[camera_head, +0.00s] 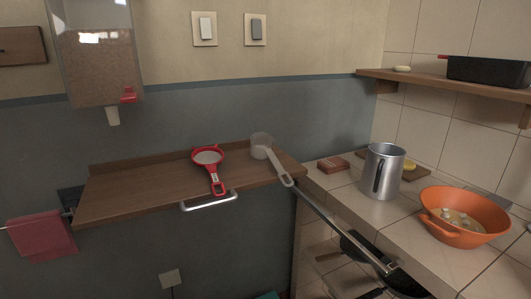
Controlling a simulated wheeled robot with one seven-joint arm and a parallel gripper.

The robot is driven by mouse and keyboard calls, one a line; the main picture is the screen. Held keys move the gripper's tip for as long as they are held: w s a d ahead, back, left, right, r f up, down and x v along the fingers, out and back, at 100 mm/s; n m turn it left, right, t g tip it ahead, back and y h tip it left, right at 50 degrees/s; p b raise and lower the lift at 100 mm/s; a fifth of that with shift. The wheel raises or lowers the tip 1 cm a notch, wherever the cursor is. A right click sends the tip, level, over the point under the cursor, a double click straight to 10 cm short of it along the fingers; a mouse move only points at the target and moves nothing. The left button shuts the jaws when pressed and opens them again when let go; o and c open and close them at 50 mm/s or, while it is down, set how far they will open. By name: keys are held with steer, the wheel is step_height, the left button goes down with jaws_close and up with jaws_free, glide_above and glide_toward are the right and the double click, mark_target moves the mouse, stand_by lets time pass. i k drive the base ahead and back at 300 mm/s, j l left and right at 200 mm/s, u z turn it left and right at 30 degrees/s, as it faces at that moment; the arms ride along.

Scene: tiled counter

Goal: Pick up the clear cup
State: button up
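A clear cup with a long pale handle (279,168) lies on the wooden wall shelf (135,190), near the shelf's right end. Its see-through bowl (261,142) is toward the back, and the handle points forward and right, reaching to the shelf's front edge. A red strainer (208,157) lies to its left on the same shelf, apart from it. My gripper is not in view.
A metal bar handle (208,200) sits at the shelf's front edge. To the right, the tiled counter holds a metal mug (383,172), an orange bowl (466,214) and a reddish block (333,164). A metal rail (345,232) runs along the counter's front. The shelf's left part is clear.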

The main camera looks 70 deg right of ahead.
mark_target(261, 144)
steer(key=k+l+z, duration=0.15)
steer(key=l+z, duration=0.15)
steer(key=k+l+z, duration=0.25)
steer(key=l, duration=0.15)
steer(key=l+z, duration=0.3)
steer(key=l, duration=0.05)
